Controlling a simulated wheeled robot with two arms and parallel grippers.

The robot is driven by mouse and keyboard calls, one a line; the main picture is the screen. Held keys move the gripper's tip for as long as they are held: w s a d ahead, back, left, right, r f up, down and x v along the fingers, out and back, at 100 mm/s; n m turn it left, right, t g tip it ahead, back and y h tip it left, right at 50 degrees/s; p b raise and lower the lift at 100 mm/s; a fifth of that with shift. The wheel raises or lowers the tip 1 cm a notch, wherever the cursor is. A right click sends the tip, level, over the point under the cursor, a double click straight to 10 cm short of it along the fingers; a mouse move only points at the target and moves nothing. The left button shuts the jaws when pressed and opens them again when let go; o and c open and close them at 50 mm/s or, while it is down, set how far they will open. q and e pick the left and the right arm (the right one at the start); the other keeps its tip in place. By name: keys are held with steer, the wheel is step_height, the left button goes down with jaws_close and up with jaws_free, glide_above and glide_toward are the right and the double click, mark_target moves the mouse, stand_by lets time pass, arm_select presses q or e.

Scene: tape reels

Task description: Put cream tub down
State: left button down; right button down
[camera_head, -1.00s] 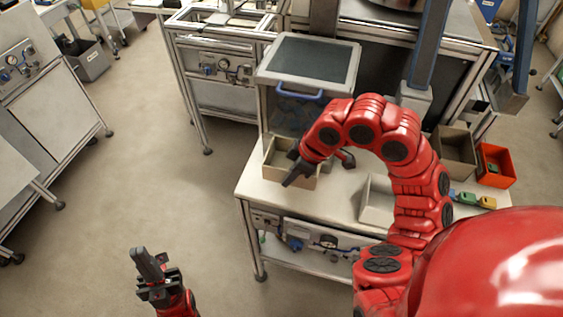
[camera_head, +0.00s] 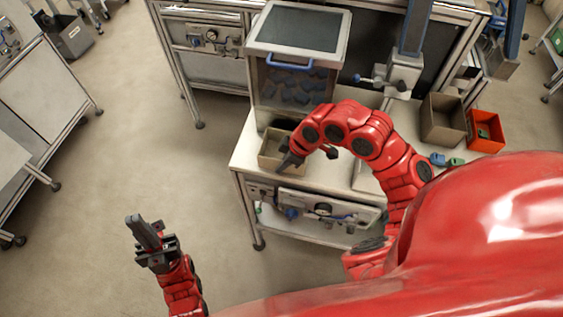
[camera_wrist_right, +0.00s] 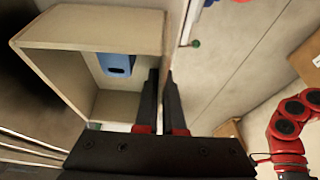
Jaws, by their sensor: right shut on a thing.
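The cream tub (camera_head: 268,158) is an open beige box at the front left of the white bench (camera_head: 330,178). In the right wrist view the tub (camera_wrist_right: 88,28) is seen from above, with a blue piece (camera_wrist_right: 116,64) inside. My right gripper (camera_head: 288,162) is shut on a wall of the tub, and its two dark fingers (camera_wrist_right: 160,98) straddle that wall. Whether the tub's base touches the bench top is hard to tell. My left gripper (camera_head: 146,232) is away from the bench, over the floor at lower left, and holds nothing visible.
A clear-fronted bin (camera_head: 290,88) with a blue handle and blue parts inside stands behind the tub. A brown box (camera_head: 443,118) and an orange box (camera_head: 486,130) stand at the bench's right. Small blue and green pieces (camera_head: 445,160) lie before them.

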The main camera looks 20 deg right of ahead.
steer(key=c, duration=1.5)
jaws_free()
steer(key=shift+w+f, duration=0.1)
steer(key=o, duration=0.5)
steer(key=shift+r, duration=0.55)
steer(key=b+v, duration=0.1)
steer(key=v, duration=1)
steer(key=shift+s+d+r, duration=0.1)
steer(key=shift+s+d, duration=0.05)
steer(key=shift+s, duration=0.1)
